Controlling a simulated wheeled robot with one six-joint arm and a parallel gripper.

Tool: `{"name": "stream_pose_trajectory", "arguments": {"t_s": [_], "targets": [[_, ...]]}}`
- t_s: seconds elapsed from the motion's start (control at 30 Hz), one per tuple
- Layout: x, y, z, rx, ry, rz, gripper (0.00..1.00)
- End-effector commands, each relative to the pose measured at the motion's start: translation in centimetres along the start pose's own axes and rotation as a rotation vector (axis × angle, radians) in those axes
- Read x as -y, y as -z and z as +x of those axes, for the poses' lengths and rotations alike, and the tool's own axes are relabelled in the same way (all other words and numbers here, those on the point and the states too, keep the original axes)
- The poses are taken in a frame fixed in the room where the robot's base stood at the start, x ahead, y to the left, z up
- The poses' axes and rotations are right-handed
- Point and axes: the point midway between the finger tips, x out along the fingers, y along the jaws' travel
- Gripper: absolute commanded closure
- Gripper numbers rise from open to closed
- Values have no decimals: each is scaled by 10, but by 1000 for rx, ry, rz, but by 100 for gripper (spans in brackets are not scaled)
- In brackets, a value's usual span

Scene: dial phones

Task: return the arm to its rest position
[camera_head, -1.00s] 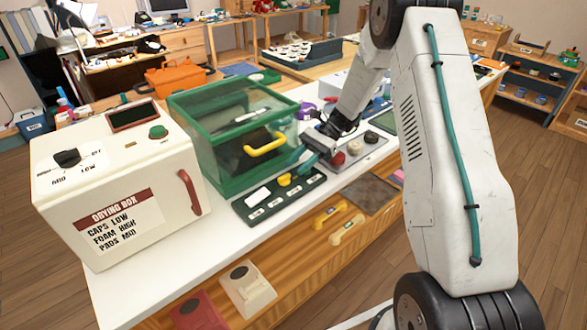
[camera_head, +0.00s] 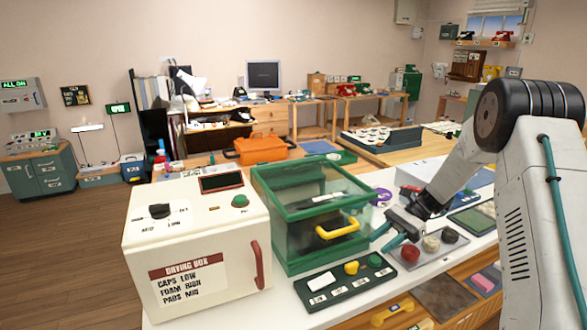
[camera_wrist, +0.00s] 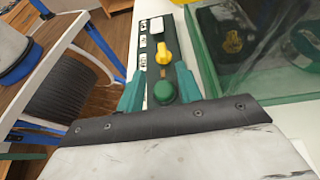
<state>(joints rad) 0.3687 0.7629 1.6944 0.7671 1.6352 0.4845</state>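My gripper (camera_head: 388,242) hangs at the right of the green-framed clear box, above the far end of a dark switch panel (camera_head: 340,286). In the wrist view its two teal fingertips (camera_wrist: 160,92) stand apart, with nothing held between them. The panel's green knob (camera_wrist: 164,92) shows between the fingertips, below them. A yellow knob (camera_wrist: 166,52) and a white switch (camera_wrist: 156,26) are further along the panel. My arm reaches in from the right side of the head view, bent and extended over the bench.
The clear box (camera_head: 300,222) with a yellow handle (camera_head: 338,229) stands close to the gripper. A white drying box (camera_head: 196,250) is left of it. Red and pale round knobs (camera_head: 431,244) sit on a grey plate to the right. Open floor (camera_head: 60,265) lies at left.

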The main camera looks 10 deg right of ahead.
Motion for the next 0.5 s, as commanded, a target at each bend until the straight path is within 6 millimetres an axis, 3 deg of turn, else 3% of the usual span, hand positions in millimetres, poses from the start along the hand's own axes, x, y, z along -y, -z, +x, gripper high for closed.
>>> {"name": "stream_pose_trajectory", "arguments": {"t_s": [0.17,0.3,0.5], "targets": [[-17,-60,3,-124,-65,-116,65],[-44,-113,10,-252,-138,-241,65],[-93,-174,24,-432,-244,-423,65]]}}
